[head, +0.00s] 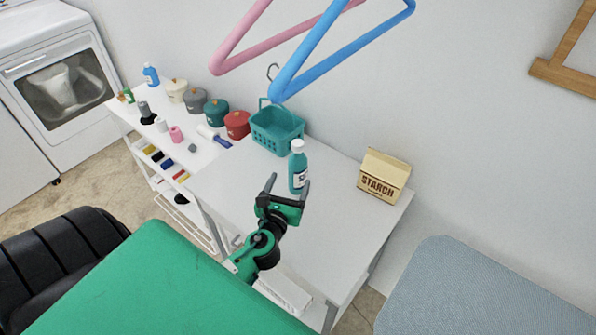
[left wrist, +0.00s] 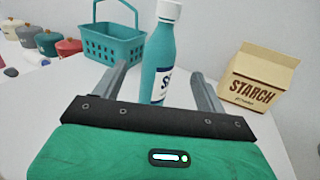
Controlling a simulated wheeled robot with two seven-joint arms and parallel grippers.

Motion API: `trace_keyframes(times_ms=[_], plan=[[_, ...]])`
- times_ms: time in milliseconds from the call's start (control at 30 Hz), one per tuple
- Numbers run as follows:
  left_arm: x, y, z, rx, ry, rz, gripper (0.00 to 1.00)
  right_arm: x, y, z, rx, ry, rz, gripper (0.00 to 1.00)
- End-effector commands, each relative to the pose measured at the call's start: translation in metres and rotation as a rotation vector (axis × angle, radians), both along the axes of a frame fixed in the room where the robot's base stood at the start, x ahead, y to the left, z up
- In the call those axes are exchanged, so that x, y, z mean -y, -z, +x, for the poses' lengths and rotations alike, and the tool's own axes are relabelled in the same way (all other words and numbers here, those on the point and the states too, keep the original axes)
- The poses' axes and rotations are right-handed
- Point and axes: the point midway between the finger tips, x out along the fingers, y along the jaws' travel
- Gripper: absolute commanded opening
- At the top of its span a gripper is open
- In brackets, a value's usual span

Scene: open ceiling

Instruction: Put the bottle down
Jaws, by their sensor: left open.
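The teal bottle (head: 298,172) with a white cap and white label stands upright on the white table (head: 330,225). My left gripper (head: 288,185) is open at the bottle, low over the table. In the left wrist view the bottle (left wrist: 161,60) shows between the two spread fingers of the gripper (left wrist: 160,73), with a visible gap on each side. The bottle's lowest part is partly hidden behind the gripper body. My right gripper is not in view.
A teal basket (head: 277,128) stands behind the bottle, and a starch box (head: 383,178) stands to its right. Several lidded pots, including a red one (head: 237,124), line the wall at left. Pink and blue hangers (head: 345,50) hang above. Table surface between bottle and box is clear.

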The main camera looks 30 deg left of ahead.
Motion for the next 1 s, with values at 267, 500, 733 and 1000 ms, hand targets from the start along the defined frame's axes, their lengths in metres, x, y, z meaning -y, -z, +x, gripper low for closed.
trace_keyframes(times_ms=[267, 500, 733, 1000], plan=[[-0.013, -0.002, 0.043, 0.002, 0.002, 0.001, 0.73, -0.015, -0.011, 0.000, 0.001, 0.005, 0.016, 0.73], [-0.018, -0.002, 0.056, 0.002, 0.003, 0.001, 0.73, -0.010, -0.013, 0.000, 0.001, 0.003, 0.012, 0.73], [-0.028, -0.002, 0.086, 0.002, 0.002, 0.002, 0.73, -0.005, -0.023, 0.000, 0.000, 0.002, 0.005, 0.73], [-0.033, 0.001, 0.101, 0.001, 0.003, 0.001, 0.73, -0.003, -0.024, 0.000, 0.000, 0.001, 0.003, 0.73]])
